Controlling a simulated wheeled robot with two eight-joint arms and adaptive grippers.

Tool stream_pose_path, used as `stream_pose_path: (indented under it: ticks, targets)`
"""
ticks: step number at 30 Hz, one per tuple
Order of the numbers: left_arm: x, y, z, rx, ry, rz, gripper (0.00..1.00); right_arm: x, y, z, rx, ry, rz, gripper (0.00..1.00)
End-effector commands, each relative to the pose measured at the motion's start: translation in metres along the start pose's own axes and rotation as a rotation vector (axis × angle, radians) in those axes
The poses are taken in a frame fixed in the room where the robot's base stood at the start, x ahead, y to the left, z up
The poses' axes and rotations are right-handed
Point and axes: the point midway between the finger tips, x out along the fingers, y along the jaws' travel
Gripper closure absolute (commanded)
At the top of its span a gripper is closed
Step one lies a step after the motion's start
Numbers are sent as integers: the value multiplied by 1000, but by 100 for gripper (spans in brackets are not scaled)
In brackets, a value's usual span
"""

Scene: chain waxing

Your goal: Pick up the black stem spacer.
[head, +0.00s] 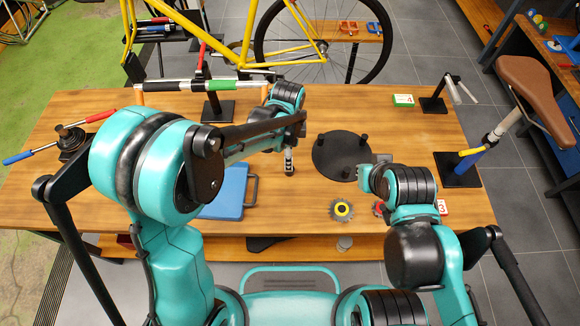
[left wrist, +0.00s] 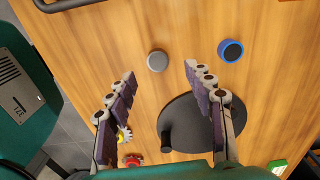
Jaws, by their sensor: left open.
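A short upright stack with black and silver bands (head: 289,162) stands on the table left of a black disc. From above, in the left wrist view, I take it to be the grey round top (left wrist: 157,61). I cannot pick out a separate black stem spacer with certainty. A blue ring with a dark centre (left wrist: 231,50) lies beyond it, hidden by my arm in the head view. My left gripper (left wrist: 160,69) is open and empty, its fingertips on either side of the grey top, apparently apart from it. My right gripper's fingers are not clear in the head view.
The black disc with upright posts (head: 335,157) also shows in the left wrist view (left wrist: 205,112). A blue pad (head: 222,195), a yellow-centred sprocket (head: 341,210) and a green box (head: 403,100) lie on the wooden table (head: 440,150). A bike stands behind.

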Motion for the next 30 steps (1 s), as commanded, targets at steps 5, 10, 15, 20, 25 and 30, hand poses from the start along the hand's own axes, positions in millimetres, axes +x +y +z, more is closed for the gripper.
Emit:
stream_pose_path:
  ticks: [5,10,15,20,25,30]
  targets:
    - [20,1,-1,-2,1,-1,47,8,0,6,0,0,0,100]
    - [44,3,-3,-2,1,-2,47,19,0,14,0,0,0,100]
    - [65,4,-3,-3,1,-2,47,26,0,19,0,0,0,100]
    - [64,4,-3,-4,1,-2,47,25,0,18,0,0,0,100]
    - [64,4,-3,-4,1,-2,74,25,0,18,0,0,0,100]
    - [64,4,-3,-4,1,-2,84,25,0,18,0,0,0,100]
